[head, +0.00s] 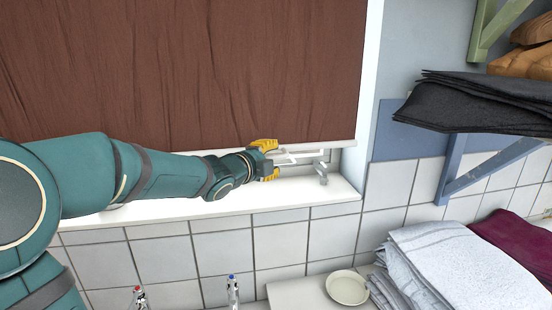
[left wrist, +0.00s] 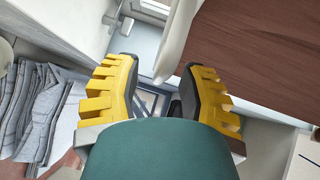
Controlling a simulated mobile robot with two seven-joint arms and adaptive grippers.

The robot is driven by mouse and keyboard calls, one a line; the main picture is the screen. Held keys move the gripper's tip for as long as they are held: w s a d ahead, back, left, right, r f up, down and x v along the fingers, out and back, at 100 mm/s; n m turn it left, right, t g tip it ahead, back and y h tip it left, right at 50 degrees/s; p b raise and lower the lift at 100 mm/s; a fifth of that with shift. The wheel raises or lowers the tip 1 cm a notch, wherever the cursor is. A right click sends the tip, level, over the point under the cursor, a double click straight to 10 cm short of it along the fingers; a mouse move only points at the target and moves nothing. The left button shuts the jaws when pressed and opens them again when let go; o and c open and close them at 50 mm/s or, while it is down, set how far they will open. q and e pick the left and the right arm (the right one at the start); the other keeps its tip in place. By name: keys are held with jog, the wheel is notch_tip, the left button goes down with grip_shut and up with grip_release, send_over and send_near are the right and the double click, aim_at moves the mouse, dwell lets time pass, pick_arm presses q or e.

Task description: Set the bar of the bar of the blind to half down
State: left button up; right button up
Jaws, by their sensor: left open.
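The brown blind (head: 190,70) hangs over the window, its lower edge a little above the white sill. A pale bar (head: 325,145) runs along its bottom edge; in the left wrist view the bar (left wrist: 177,42) shows as a white strip beside the brown cloth (left wrist: 250,50). My left gripper (head: 270,160) is open at the lower edge of the blind, above the sill. In the left wrist view its yellow fingers (left wrist: 162,82) are spread, and the end of the bar shows beyond them, nearer the right finger. I cannot tell whether they touch it. My right gripper is not in view.
The white sill (head: 225,205) lies below, with a metal window handle (head: 321,172) just right of my gripper. Grey towels (head: 450,260) and a pale dish (head: 347,288) lie at lower right. A shelf with dark cloths (head: 480,100) juts out at right.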

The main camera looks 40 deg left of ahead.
pick_arm(q)
jog(key=shift+w+a+f, duration=0.15)
jog(key=shift+w, duration=1.1)
jog(key=shift+o, duration=0.2)
grip_shut()
